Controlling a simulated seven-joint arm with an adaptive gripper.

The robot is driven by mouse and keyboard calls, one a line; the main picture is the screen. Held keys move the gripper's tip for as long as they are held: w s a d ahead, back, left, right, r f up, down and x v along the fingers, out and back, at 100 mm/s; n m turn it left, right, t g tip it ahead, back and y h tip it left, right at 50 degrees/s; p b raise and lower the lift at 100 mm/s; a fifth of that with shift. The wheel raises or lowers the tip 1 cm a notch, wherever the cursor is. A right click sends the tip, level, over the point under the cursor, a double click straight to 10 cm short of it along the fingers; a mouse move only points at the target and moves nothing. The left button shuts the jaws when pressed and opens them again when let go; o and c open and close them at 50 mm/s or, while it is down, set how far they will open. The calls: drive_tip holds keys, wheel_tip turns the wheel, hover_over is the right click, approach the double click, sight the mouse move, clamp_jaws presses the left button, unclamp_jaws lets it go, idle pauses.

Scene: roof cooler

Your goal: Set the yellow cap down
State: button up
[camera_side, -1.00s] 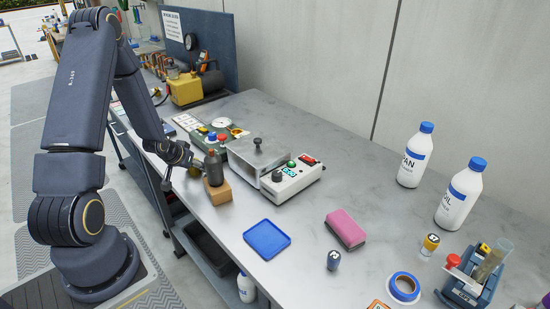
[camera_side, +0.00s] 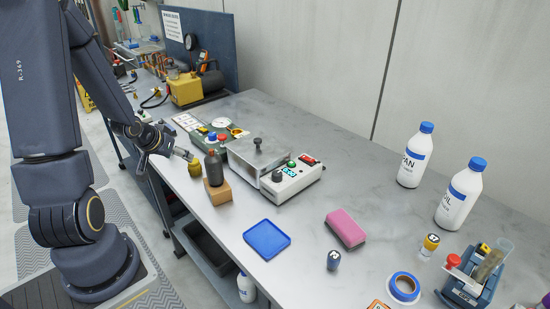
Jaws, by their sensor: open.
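The yellow cap (camera_side: 195,169) stands on the grey bench near its left edge, just left of a dark bottle (camera_side: 214,169) on a wooden block (camera_side: 217,191). My gripper (camera_side: 187,155) is open, just up and left of the cap. It seems clear of the cap, though at this size I cannot tell the exact gap. Nothing shows between its fingers.
A metal box (camera_side: 258,157) and a white control unit (camera_side: 292,178) stand right of the block. A blue tray (camera_side: 267,240) and a pink sponge (camera_side: 346,229) lie nearer the front. Two white bottles stand at the right.

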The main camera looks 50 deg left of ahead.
drive_tip(key=d+r+m, duration=0.3)
drive_tip(key=d+r, duration=1.1)
drive_tip(key=s+d+r+m+h, duration=0.1)
drive_tip(key=s+d+r+h, duration=0.1)
drive_tip(key=d, duration=0.4)
drive_tip(key=s+d+r+m+g+h, duration=0.1)
drive_tip(key=s+d+r+m+h, duration=0.1)
drive_tip(key=s+d, duration=0.3)
drive_tip(key=shift+d+r, duration=0.45)
drive_tip(key=shift+d, duration=0.1)
drive_tip(key=shift+s, duration=0.1)
